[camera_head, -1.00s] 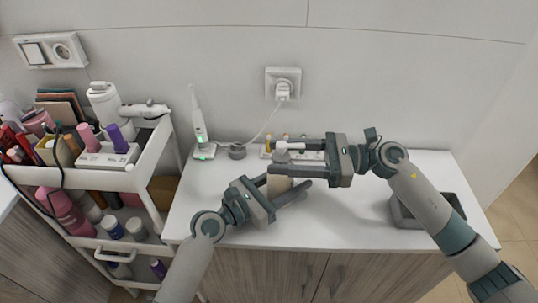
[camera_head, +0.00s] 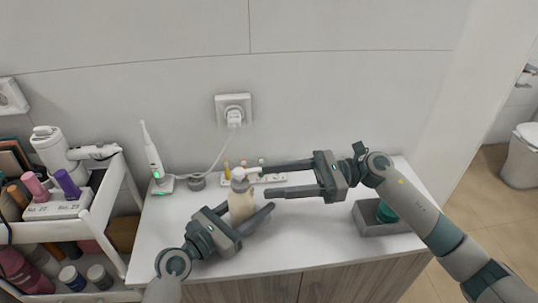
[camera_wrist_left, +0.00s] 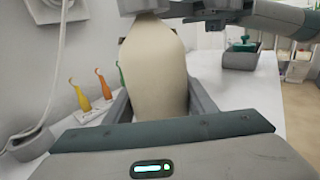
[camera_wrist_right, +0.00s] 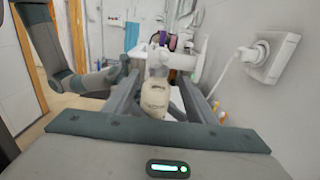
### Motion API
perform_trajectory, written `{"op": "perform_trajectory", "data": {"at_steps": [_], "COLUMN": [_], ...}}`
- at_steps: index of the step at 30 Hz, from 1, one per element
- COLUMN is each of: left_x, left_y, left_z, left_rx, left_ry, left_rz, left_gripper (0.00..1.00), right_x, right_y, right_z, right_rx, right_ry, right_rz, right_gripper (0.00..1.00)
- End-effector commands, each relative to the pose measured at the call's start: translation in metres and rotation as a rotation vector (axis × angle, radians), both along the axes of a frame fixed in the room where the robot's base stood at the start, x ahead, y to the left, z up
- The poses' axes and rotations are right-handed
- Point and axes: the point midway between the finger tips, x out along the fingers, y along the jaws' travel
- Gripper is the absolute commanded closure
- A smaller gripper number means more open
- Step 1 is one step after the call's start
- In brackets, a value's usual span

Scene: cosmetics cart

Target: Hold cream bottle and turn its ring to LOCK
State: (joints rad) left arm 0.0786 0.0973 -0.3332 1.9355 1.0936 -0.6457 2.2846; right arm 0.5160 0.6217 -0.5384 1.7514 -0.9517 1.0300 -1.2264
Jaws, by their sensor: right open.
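The cream bottle (camera_head: 241,205), with a pale body and a white pump top (camera_head: 239,175), stands upright near the middle of the white counter. My left gripper (camera_head: 246,212) has its fingers on both sides of the lower body; the left wrist view shows the bottle body (camera_wrist_left: 153,65) held between them. My right gripper (camera_head: 259,181) is open just right of the top, fingers apart and level. In the right wrist view the bottle (camera_wrist_right: 154,97) stands between and beyond its fingers. The ring's marks are too small to read.
A grey bin (camera_head: 372,222) with a green item stands on the counter's right. Behind the bottle is a white tray (camera_head: 268,179) with small coloured items. An electric toothbrush (camera_head: 152,155) stands at the left back. A loaded cart (camera_head: 104,205) adjoins the left edge.

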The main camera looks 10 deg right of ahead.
Motion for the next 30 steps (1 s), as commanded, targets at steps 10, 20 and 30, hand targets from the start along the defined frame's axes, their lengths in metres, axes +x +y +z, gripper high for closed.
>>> {"op": "perform_trajectory", "data": {"at_steps": [10, 20, 30], "left_x": [0.0, -0.011, -0.047], "left_y": [0.0, 0.015, 0.059], "left_z": [0.0, -0.001, -0.001], "left_rx": [0.0, 0.001, 0.003], "left_ry": [0.0, 0.002, 0.001], "left_rz": [0.0, 0.001, 0.001], "left_gripper": [0.29, 0.29, 0.29], "right_x": [0.0, 0.0, 0.0], "right_y": [0.0, 0.0, 0.0], "right_z": [0.0, 0.0, 0.0], "right_rx": [0.0, 0.0, 0.0], "right_ry": [0.0, 0.0, 0.0], "right_rz": [0.0, 0.0, 0.0], "right_gripper": [0.49, 0.49, 0.49]}}
